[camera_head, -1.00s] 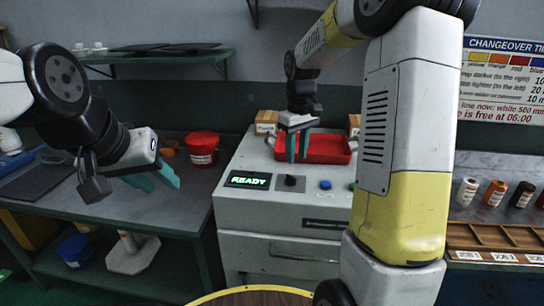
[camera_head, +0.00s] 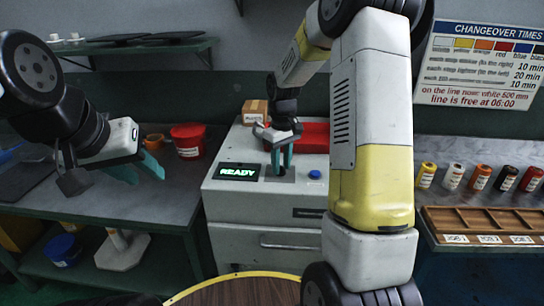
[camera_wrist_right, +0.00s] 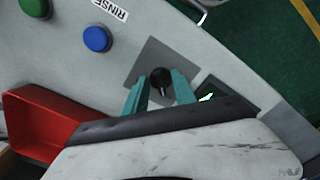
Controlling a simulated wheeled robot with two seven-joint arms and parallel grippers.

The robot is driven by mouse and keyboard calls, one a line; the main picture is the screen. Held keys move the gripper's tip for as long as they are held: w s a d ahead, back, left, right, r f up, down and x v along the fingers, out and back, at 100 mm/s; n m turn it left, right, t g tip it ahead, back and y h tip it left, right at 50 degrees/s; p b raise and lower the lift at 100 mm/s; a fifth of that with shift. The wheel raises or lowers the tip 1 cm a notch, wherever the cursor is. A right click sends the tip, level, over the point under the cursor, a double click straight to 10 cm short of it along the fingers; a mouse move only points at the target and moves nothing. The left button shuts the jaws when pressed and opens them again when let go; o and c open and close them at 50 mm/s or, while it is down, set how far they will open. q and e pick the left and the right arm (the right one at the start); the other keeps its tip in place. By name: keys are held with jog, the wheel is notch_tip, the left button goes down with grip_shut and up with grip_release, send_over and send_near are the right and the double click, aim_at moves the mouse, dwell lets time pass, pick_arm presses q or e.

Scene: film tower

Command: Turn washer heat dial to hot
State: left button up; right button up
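The washer (camera_head: 262,225) is a pale grey cabinet with a lit READY display (camera_head: 238,172) on its sloped top. The heat dial (camera_wrist_right: 160,83) is a black knob on a dark grey plate in the right wrist view. My right gripper (camera_head: 279,172) points down over the dial, which it mostly hides in the head view. In the right wrist view its teal fingers (camera_wrist_right: 157,90) stand apart on either side of the knob; I cannot tell whether they touch it. My left gripper (camera_head: 142,170) hangs open and empty over the left bench.
A blue button (camera_wrist_right: 97,39) and a green button (camera_wrist_right: 36,6) lie beside the dial, with a RINSE label. A red tray (camera_wrist_right: 42,122) sits on the washer top. A red tub (camera_head: 188,140) stands on the left bench.

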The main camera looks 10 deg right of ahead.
grip_shut()
jog(key=m, duration=0.4)
jog(key=shift+a+r+m, duration=0.1)
jog(key=shift+a+m, duration=0.05)
jog(key=shift+m, duration=0.25)
jog(key=m, duration=0.4)
jog(key=shift+m, duration=0.3)
jog(key=m, duration=0.4)
jog(key=shift+w+a, duration=0.1)
jog(key=shift+a, duration=0.05)
jog(key=shift+w+m, duration=0.1)
jog(key=shift+m, duration=2.2)
